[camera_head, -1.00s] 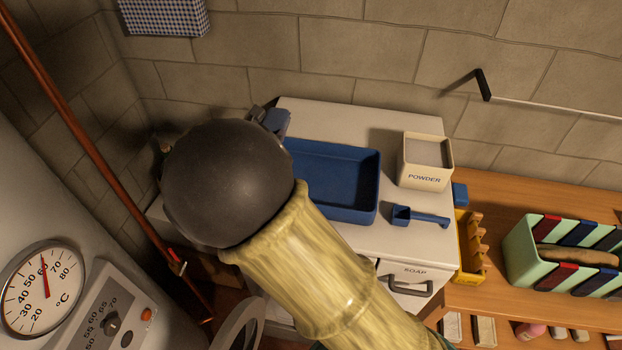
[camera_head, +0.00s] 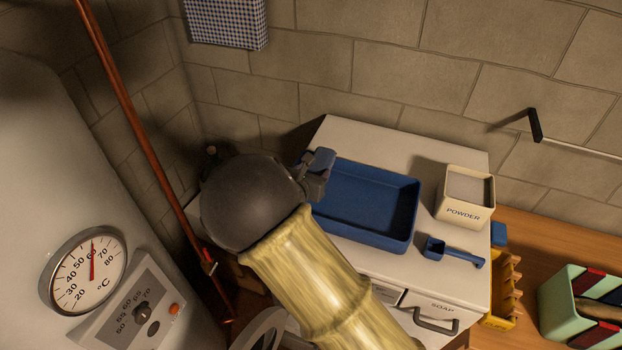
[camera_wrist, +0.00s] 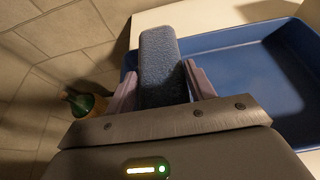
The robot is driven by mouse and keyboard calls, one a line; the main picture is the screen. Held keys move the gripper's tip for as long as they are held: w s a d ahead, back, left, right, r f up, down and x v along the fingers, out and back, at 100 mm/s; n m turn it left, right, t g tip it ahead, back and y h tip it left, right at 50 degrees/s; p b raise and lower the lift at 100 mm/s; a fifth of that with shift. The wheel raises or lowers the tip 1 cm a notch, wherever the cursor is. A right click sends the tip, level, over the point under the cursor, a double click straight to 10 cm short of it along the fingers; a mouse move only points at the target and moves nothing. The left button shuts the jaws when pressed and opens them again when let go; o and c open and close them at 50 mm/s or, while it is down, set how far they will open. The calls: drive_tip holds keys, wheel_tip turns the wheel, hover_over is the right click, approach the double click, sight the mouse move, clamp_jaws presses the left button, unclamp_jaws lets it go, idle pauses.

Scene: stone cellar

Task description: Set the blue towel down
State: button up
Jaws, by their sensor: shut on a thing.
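The blue towel (camera_wrist: 160,60) is a folded, grey-blue, rough-textured bundle between the two fingers of my gripper (camera_wrist: 160,88). In the head view my gripper (camera_head: 318,172) is over the left end of the white cabinet top (camera_head: 400,140), beside the left wall of a blue tray (camera_head: 375,238). The towel shows there only as a small blue-grey patch. My arm hides much of the cabinet's left side. I cannot tell whether the towel touches the surface below it.
A powder box (camera_head: 464,213) and a blue scoop (camera_head: 452,251) stand right of the tray. A green bottle (camera_wrist: 88,104) is left of my gripper in the wrist view. A copper pipe (camera_head: 135,130) and a gauge (camera_head: 88,268) are at left. The cabinet top behind the tray is bare.

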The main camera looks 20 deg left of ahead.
wheel_tip(320, 180, down, 3)
drive_tip(key=shift+s+a+r+p, duration=0.15)
drive_tip(key=shift+p, duration=0.35)
drive_tip(key=shift+f+b, duration=0.7)
drive_tip(key=shift+b, duration=0.2)
drive_tip(key=o, duration=1)
drive_tip(key=shift+r, duration=0.15)
